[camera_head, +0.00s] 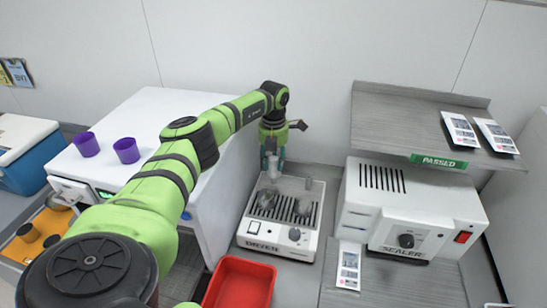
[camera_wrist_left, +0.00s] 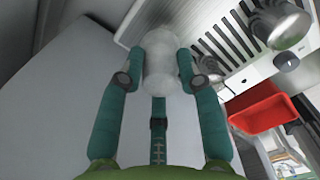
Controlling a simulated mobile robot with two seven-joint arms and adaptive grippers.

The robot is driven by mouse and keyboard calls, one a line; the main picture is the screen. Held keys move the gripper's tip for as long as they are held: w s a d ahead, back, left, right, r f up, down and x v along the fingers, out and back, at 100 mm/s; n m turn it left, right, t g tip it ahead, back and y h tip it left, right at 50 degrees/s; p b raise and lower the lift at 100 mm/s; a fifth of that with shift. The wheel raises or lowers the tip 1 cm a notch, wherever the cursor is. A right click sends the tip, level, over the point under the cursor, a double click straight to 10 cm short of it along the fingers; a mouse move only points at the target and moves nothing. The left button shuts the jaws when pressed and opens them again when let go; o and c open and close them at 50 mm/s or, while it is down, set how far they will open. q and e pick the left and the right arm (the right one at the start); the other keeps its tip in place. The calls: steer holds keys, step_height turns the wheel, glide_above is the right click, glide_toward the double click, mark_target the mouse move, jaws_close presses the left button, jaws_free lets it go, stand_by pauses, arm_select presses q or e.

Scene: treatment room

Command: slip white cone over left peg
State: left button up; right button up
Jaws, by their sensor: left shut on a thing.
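My left gripper (camera_head: 273,152) is above the back left of the dryer (camera_head: 261,232), pointing down. Its teal fingers, also in the left wrist view (camera_wrist_left: 160,75), are shut on the white cone (camera_wrist_left: 160,58), which looks pale and rounded there. In the head view the white cone (camera_head: 272,165) shows as a small pale piece below the fingers. A greyish translucent piece (camera_head: 268,199) stands at the dryer's left and another (camera_head: 303,208) at its right. A short grey peg (camera_head: 308,183) rises at the back right. I cannot clearly make out the left peg. My right gripper is not in view.
A red bin (camera_head: 240,284) lies in front of the dryer. A white cabinet with two purple cups (camera_head: 86,144) (camera_head: 126,150) is to the left. The sealer (camera_head: 408,218) stands right, under a grey shelf (camera_head: 425,125) with white packets and a green PASSED label.

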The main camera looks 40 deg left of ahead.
mark_target(274, 158)
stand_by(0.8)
arm_select(q)
steer(key=o, duration=0.5)
steer(key=shift+f, duration=0.1)
step_height(274, 158, up, 6)
steer(key=p, duration=0.4)
steer(key=shift+p, duration=0.4)
steer(key=shift+r, duration=0.25)
step_height(274, 158, up, 2)
steer(key=shift+r, duration=1.3)
